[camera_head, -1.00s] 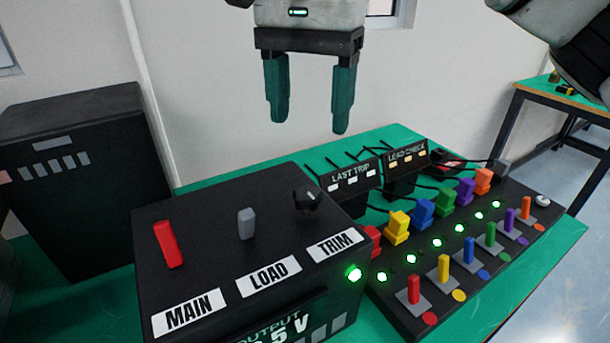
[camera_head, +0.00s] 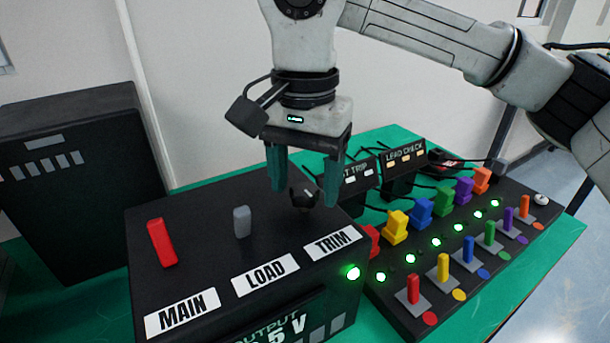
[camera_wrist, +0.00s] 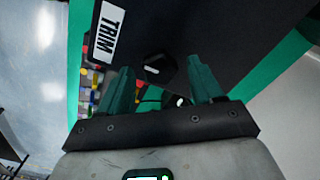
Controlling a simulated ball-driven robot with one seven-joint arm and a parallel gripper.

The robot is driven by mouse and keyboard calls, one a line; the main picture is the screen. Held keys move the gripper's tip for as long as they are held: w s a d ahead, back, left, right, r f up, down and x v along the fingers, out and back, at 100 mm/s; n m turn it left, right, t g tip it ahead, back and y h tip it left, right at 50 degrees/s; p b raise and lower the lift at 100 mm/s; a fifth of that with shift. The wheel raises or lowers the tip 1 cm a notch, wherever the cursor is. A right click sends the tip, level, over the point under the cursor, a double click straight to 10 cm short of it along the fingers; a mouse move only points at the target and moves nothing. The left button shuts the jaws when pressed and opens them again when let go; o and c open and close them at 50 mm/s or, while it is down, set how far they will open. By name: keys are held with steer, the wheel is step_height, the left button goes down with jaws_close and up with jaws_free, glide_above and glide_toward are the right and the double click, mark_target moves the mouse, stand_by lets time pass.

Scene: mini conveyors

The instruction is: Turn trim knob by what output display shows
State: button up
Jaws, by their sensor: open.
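The trim knob (camera_head: 306,194) is a round black knob with a pale pointer mark, on top of the black power box (camera_head: 190,230) behind the TRIM label (camera_head: 334,240). It also shows in the wrist view (camera_wrist: 158,68). My gripper (camera_head: 304,195) is open, pointing down with its green fingers at either side of the knob in the head view. In the wrist view the knob shows beyond and between the fingertips (camera_wrist: 162,72); no contact is visible. The output display (camera_head: 290,330) on the box's front is cut off by the frame; only "5 V" and part of OUTPUT can be read.
A red MAIN lever (camera_head: 161,242) and a grey LOAD lever (camera_head: 242,221) stand left of the knob. The LAST TRIP sign (camera_head: 358,176) is behind, partly hidden by my gripper. A panel (camera_head: 400,312) with coloured plugs, switches and green lights lies right.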

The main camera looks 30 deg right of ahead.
steer(key=shift+c, duration=0.2)
steer(key=c, duration=1)
steer(key=shift+c, duration=0.2)
steer(key=shift+m, duration=0.3)
steer(key=m, duration=0.5)
steer(key=shift+m+b, duration=0.3)
steer(key=m, duration=0.5)
steer(key=m+b, duration=0.1)
steer(key=m, duration=0.5)
steer(key=shift+s+m, duration=0.1)
steer(key=shift+m, duration=0.3)
steer(key=m+b, duration=0.1)
steer(key=m, duration=0.4)
steer(key=shift+m, duration=0.3)
